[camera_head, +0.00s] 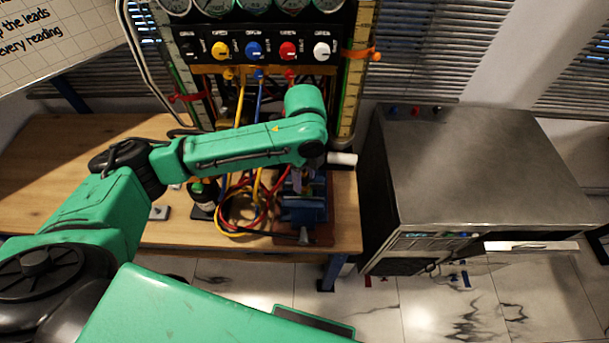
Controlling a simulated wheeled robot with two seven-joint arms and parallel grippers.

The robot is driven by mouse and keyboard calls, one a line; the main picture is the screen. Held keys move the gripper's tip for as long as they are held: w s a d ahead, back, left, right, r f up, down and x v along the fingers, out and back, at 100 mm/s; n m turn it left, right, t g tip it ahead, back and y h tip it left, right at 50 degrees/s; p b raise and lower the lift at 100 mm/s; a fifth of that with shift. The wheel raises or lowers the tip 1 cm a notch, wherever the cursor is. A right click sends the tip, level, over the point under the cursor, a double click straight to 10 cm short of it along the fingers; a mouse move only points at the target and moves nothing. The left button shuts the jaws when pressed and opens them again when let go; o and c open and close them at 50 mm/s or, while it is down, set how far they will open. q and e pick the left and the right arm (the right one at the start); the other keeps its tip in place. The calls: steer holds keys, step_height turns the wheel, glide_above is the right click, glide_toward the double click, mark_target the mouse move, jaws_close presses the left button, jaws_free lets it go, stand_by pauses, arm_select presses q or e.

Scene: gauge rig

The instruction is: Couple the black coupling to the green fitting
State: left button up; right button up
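My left arm reaches in from the left over the bench, and its wrist (312,148) hangs above a blue vise (303,208). My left gripper is mostly hidden under the wrist, so its fingers cannot be made out. I cannot tell whether it holds anything. I cannot pick out the black coupling or the green fitting with certainty. Yellow, blue and red hose ends meet the underside of the gauge panel (265,48), and my arm hides part of the area below it. My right gripper is not in view.
A grey metal cabinet (480,165) stands right of the bench, across a gap. The bench's left part is mostly clear.

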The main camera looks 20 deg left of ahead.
arm_select(q)
steer(key=o, duration=0.6)
steer(key=shift+c, duration=0.2)
